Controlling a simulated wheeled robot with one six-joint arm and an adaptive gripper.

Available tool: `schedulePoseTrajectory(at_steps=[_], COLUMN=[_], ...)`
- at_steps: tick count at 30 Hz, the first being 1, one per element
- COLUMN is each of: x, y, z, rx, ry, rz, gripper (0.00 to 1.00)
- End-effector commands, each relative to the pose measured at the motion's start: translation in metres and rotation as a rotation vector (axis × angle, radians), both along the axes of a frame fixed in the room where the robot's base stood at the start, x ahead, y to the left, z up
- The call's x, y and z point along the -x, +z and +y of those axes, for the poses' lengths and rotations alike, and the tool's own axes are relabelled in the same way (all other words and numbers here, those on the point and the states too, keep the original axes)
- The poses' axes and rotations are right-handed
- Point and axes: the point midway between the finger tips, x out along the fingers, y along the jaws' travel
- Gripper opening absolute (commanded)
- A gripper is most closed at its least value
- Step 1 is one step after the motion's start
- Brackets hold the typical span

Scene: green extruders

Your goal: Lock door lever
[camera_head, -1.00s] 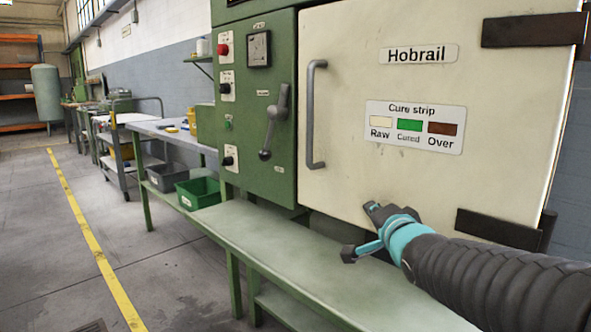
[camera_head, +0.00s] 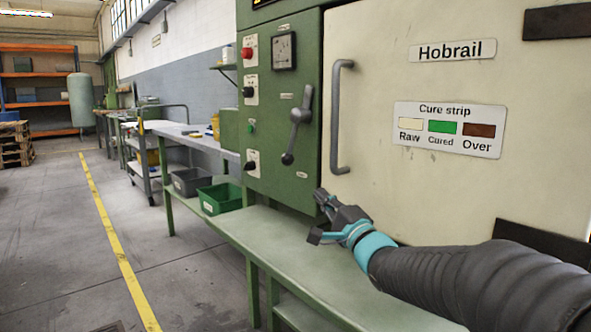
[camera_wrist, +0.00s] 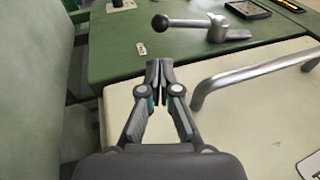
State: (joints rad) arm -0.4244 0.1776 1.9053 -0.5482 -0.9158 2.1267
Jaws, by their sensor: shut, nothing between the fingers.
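The door lever (camera_head: 298,125) is a grey metal handle with a dark ball knob at its lower end, mounted on the green control panel left of the door. It hangs down, tilted slightly left. It also shows in the wrist view (camera_wrist: 205,28), with its black knob toward the left. The cream oven door (camera_head: 380,200) looks closed against the panel and carries a grey bar handle (camera_head: 340,117). My gripper (camera_head: 322,197) is shut and empty, in front of the door's lower left corner, below and right of the lever. In the wrist view the fingertips (camera_wrist: 159,68) meet, apart from the lever.
A green bench (camera_head: 290,255) runs below the panel and door. Green (camera_head: 222,197) and grey (camera_head: 190,180) bins sit left of it. Red and black controls (camera_head: 248,53) and a gauge (camera_head: 284,51) sit above and left of the lever. The panel face around the lever's knob is clear.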

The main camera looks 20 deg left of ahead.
Motion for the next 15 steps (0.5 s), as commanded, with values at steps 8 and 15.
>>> schedulePoseTrajectory(at_steps=[8,15], x=[-0.012,-0.039], y=[0.006,0.018], z=[0.014,0.046], rx=[0.001,0.001], ry=[0.000,0.000], rz=[-0.001,0.000], gripper=[0.00,0.00])
